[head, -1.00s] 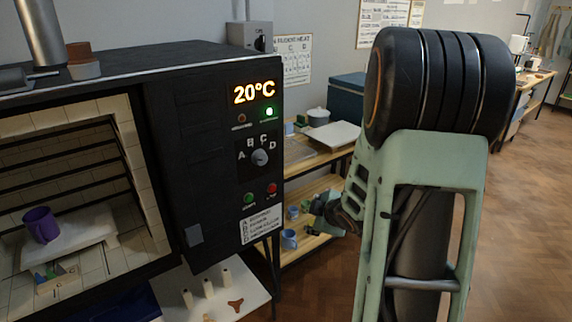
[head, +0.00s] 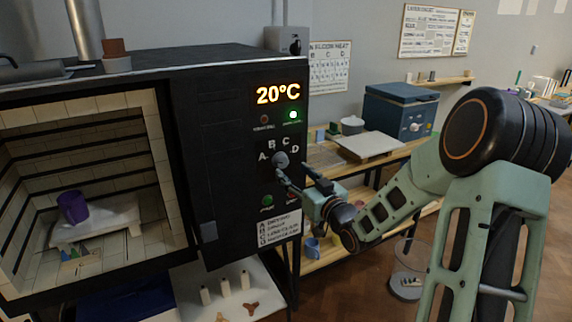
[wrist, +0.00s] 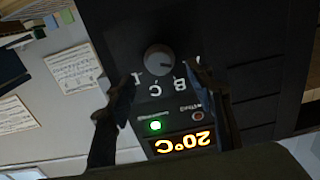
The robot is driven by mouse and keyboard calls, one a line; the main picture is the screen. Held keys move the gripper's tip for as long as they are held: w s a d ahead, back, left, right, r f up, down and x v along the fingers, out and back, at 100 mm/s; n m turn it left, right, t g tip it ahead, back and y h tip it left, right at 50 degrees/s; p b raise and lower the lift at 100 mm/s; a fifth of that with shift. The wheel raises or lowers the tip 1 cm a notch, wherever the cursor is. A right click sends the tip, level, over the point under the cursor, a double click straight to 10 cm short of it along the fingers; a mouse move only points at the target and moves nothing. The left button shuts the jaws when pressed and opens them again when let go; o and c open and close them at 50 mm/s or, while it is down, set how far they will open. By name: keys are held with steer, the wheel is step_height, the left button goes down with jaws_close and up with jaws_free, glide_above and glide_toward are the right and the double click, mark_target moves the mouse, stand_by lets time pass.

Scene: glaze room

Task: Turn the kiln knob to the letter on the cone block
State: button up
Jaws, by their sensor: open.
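The kiln knob (head: 281,159) is a round grey dial on the kiln's black front panel, with the letters A, B, C and D in an arc above it. It also shows in the wrist view (wrist: 159,58), upside down; I cannot tell which letter it points to. My gripper (head: 292,172) is open, its fingers reaching toward the panel close to the knob. In the wrist view the fingers (wrist: 162,76) stand on either side of the knob, with no clear contact. A small cone block (head: 78,256) lies low inside the kiln; its letter is too small to read surely.
The open kiln chamber holds a purple mug (head: 73,207) on a pale shelf (head: 105,221). The display (head: 278,94) reads 20°C. A green button (head: 267,200) sits below the knob. A white table with cones (head: 225,287) stands below, and a wooden shelf (head: 330,253) stands right of the kiln.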

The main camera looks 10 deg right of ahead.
mark_target(283, 163)
steer(key=x, duration=0.6)
steer(key=shift+w, duration=0.2)
steer(key=c, duration=1)
